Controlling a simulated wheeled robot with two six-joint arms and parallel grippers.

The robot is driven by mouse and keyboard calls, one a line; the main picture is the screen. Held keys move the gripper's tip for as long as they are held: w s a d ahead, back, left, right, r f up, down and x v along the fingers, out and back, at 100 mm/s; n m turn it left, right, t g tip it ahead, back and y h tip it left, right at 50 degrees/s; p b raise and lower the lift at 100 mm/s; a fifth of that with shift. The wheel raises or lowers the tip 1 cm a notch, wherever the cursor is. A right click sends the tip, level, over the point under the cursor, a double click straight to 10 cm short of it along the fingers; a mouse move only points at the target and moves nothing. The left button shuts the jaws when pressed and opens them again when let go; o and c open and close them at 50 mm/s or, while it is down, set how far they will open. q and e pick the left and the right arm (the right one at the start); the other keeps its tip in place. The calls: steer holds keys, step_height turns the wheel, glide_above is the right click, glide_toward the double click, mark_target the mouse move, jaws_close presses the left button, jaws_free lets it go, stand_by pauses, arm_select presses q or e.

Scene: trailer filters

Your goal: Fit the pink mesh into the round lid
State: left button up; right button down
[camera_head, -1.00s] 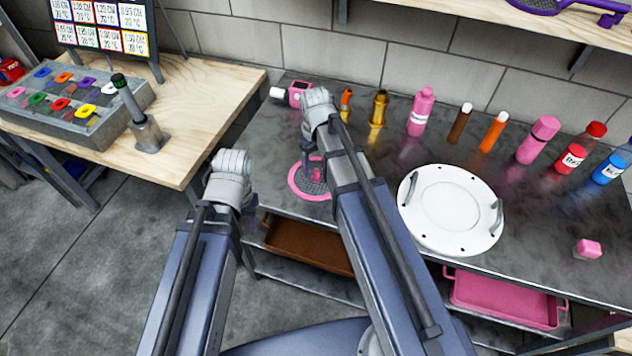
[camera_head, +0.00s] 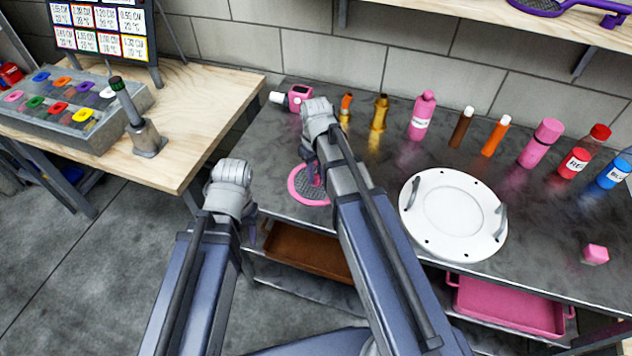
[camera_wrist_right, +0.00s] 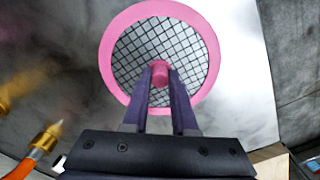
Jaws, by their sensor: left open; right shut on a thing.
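The pink mesh (camera_head: 297,190), a round grey screen with a pink rim and a pink knob, is at the left part of the dark table, by its front edge. My right gripper (camera_head: 314,172) is shut on its knob; the right wrist view shows the mesh (camera_wrist_right: 128,42) whole, the knob between the fingers. I cannot tell whether the mesh touches the table. The white round lid (camera_head: 415,222), with two grey handles and holes around its rim, lies flat on the table to the right. My left gripper (camera_head: 252,234) is open, left of the table's front edge, mostly hidden by its wrist.
Several bottles stand along the back of the table, among them a pink one (camera_head: 422,115). A pink-and-white device (camera_head: 299,97) lies at the back left, a pink block (camera_head: 595,254) at the right. Brown (camera_head: 310,252) and pink (camera_head: 512,306) trays sit below. Table between mesh and lid is partly behind my right arm.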

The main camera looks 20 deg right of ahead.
mark_target(316, 175)
steer(key=shift+r, duration=0.15)
stand_by(0.4)
step_height(316, 175, up, 10)
steer(key=p, duration=1)
steer(key=shift+f, duration=0.2)
